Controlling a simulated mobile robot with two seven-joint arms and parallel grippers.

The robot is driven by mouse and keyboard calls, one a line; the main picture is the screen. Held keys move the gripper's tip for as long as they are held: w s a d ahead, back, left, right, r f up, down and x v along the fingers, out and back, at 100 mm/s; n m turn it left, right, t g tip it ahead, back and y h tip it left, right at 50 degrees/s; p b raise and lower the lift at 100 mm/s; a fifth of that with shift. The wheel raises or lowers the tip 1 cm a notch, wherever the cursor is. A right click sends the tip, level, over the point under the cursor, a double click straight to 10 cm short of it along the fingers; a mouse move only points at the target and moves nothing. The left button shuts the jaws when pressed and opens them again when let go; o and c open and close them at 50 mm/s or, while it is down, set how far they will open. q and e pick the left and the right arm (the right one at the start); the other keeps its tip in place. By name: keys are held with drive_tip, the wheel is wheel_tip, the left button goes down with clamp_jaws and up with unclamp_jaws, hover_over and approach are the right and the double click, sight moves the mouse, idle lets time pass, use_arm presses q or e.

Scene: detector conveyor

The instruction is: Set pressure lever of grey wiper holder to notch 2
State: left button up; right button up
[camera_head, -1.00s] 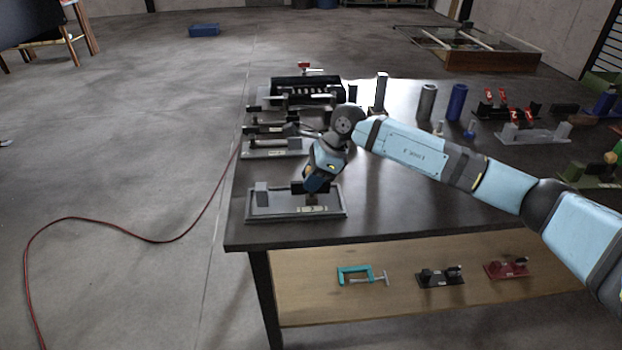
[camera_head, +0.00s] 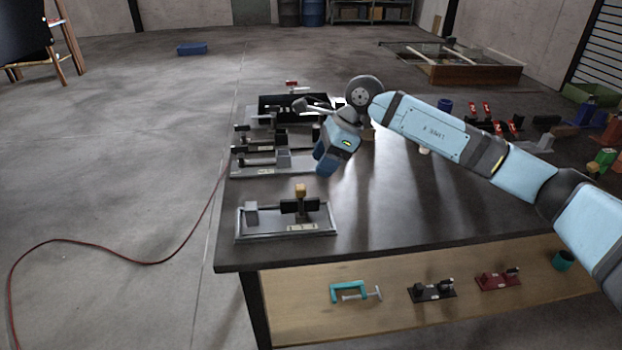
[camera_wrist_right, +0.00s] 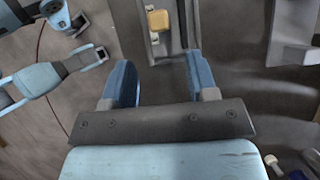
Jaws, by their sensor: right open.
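The grey wiper holder (camera_head: 268,228) is most likely the fixture near the table's front left corner. It has a grey base, a light grey block at left and a dark block at right. Its lever stands up with a yellow knob (camera_head: 300,190) on top. A pale label is on the front of the base; its marks are too small to read. My right gripper (camera_head: 325,164) is behind and above the holder, apart from it. In the right wrist view my right gripper (camera_wrist_right: 154,80) is open and empty, with the yellow knob (camera_wrist_right: 158,20) beyond its fingers.
Other grey fixtures (camera_head: 250,170) stand in a row behind, close to my right gripper. The table's middle (camera_head: 400,205) is clear. Red and grey parts stand at the far right. A lower shelf (camera_head: 300,318) holds a teal clamp (camera_head: 348,291) and small fixtures.

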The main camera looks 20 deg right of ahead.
drive_tip(key=shift+v, duration=1.4)
